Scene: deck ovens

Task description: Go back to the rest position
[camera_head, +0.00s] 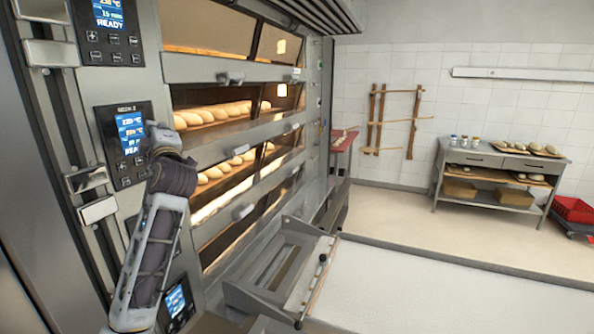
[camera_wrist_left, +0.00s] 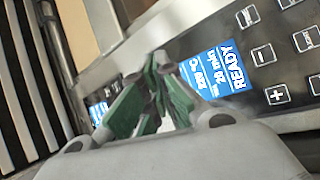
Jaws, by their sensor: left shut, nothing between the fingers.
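My left arm rises from the bottom left in the head view, and my left gripper (camera_head: 152,130) is at the oven's control panels. In the left wrist view the gripper (camera_wrist_left: 160,62) shows dark fingers with green parts, shut and empty. A control panel (camera_head: 124,165) with a lit blue screen is right beside the gripper. The wrist view shows a panel screen (camera_wrist_left: 210,72) reading READY just past the fingertips; I cannot tell whether they touch it. My right gripper is not in view.
The deck oven (camera_head: 230,76) fills the left, with loaves (camera_head: 215,113) behind its glass. A loader with a white surface (camera_head: 420,295) stands in front. A metal table (camera_head: 480,160) with bread and a red crate (camera_head: 574,208) are at the back right. The floor between is clear.

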